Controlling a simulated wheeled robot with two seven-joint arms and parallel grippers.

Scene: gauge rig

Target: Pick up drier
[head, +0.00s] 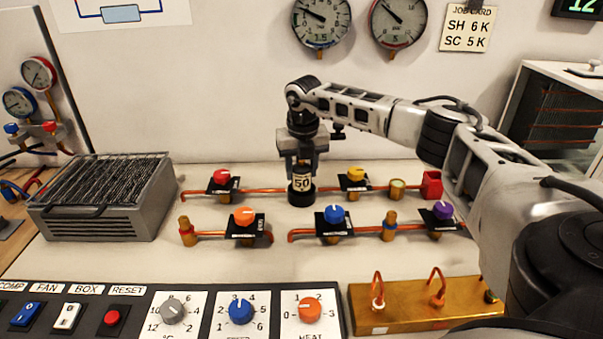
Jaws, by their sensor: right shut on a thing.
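My right gripper (301,164) comes down from above and is shut on a short dark upright cylinder with a pale label reading "50", which I take to be the drier (302,184). Its upper part is hidden between the fingers. In the picture it stands in line with the upper copper pipe run, between the red-knob valve (221,180) and the yellow-knob valve (355,178). I cannot tell whether its base touches the panel. My left gripper is not in view.
Valves with orange (244,217), blue (334,215) and purple (442,212) knobs sit close in front. A finned grey box (105,197) stands left. A switch panel (165,312) and a brass block (410,305) lie at the front. Gauges (321,22) hang on the wall behind.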

